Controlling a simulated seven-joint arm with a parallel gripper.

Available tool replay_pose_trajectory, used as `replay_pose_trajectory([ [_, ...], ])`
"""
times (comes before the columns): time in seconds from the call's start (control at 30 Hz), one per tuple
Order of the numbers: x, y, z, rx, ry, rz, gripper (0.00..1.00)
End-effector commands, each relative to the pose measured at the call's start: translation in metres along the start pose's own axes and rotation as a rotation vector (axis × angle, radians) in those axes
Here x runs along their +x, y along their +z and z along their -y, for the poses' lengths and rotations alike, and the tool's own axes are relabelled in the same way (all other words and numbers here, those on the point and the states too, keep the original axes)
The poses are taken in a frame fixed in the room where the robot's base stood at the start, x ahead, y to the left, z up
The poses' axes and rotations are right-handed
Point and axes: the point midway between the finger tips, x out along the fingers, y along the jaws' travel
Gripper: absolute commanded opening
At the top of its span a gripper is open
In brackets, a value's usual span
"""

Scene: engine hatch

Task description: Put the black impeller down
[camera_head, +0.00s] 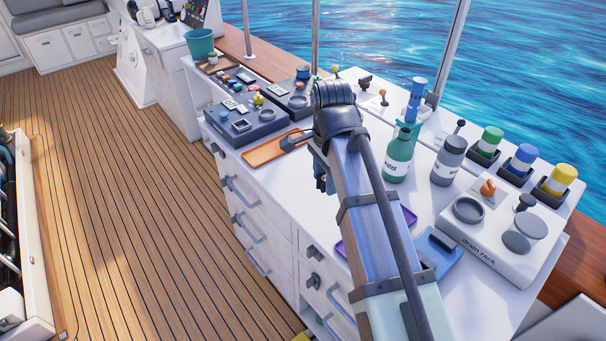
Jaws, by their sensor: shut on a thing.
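My arm runs up from the bottom over the white counter and hides much of its middle. Dark parts of my gripper (321,175) show at the left edge of the arm, above the counter near the orange tray. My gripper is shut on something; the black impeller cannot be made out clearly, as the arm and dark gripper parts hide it. The orange tray (262,153) lies left of my gripper, and its visible part looks empty.
Right of the arm stand a green bottle (398,158), a grey bottle (448,161), several capped jars and the drain rack (480,253). A blue tray (437,250) and a partly hidden purple tray (409,215) lie near the arm. A control panel (246,118) stands behind the orange tray.

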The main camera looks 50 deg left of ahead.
Motion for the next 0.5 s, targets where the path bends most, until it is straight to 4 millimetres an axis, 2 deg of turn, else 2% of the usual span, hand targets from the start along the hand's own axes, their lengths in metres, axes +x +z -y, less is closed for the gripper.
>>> replay_pose_trajectory([
  [0.03,0.000,0.006,0.024,-0.019,0.000,0.000,0.18],
  [0.2,-0.002,0.018,0.088,-0.054,0.000,0.000,0.18],
  [0.3,-0.003,0.018,0.120,-0.056,0.000,0.000,0.18],
  [0.4,-0.005,0.015,0.145,-0.046,0.000,0.000,0.18],
  [0.5,-0.009,0.011,0.162,-0.031,0.000,0.000,0.18],
])
